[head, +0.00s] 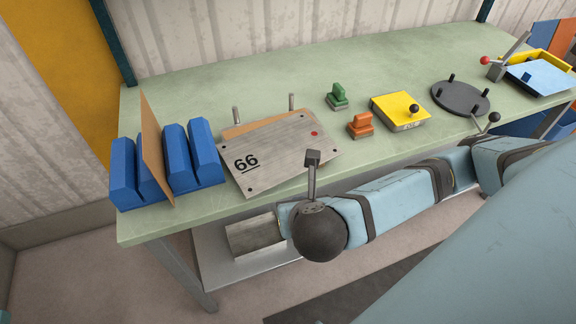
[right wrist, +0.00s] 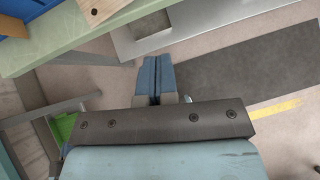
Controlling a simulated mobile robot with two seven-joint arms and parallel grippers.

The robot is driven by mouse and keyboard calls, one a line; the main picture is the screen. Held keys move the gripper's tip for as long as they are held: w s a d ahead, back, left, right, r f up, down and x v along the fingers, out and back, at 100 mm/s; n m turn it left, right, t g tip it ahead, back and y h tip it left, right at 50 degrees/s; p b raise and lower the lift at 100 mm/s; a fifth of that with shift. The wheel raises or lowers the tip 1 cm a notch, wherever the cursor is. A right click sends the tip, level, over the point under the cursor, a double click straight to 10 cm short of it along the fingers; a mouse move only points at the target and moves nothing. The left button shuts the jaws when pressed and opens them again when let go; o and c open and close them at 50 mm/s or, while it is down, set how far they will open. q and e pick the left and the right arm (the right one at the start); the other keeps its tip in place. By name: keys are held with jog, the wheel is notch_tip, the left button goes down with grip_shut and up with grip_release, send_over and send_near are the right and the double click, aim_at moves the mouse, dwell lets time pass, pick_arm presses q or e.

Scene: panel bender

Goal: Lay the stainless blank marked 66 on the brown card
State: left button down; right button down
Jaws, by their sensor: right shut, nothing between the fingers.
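The stainless blank marked 66 (head: 277,155) lies flat on the green bench in the head view, with a red dot and dark holes near its corners. A strip of the brown card (head: 240,131) shows along its back edge, by two upright pins. The blank covers the rest, so I cannot tell how fully it rests on the card. My right arm is in front of the bench. Its gripper fingers are hidden in the head view. In the right wrist view, my right gripper (right wrist: 156,62) is shut and empty, off the bench edge. My left gripper is not in view.
A blue slotted rack (head: 123,172) holds an upright brown sheet (head: 154,150) left of the blank. To the right are a green stamp (head: 337,97), an orange stamp (head: 360,125), a yellow block (head: 393,106) and a dark pegged disc (head: 460,97). Clear bench lies behind.

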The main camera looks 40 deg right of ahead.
aim_at(287, 169)
jog(key=w+d+f, duration=0.4)
jog(key=w+f, duration=0.1)
jog(key=w, duration=0.4)
jog(key=shift+f, duration=0.4)
jog(key=shift+d, duration=0.1)
jog(key=w+p, duration=0.1)
jog(key=w+d+p, duration=0.1)
jog(key=p, duration=0.1)
jog(key=w+p, duration=0.1)
jog(key=shift+w+d+r+p, duration=0.25)
jog(key=shift+d+p, duration=0.05)
jog(key=shift+w+d+f, duration=0.1)
jog(key=shift+w+f, duration=0.1)
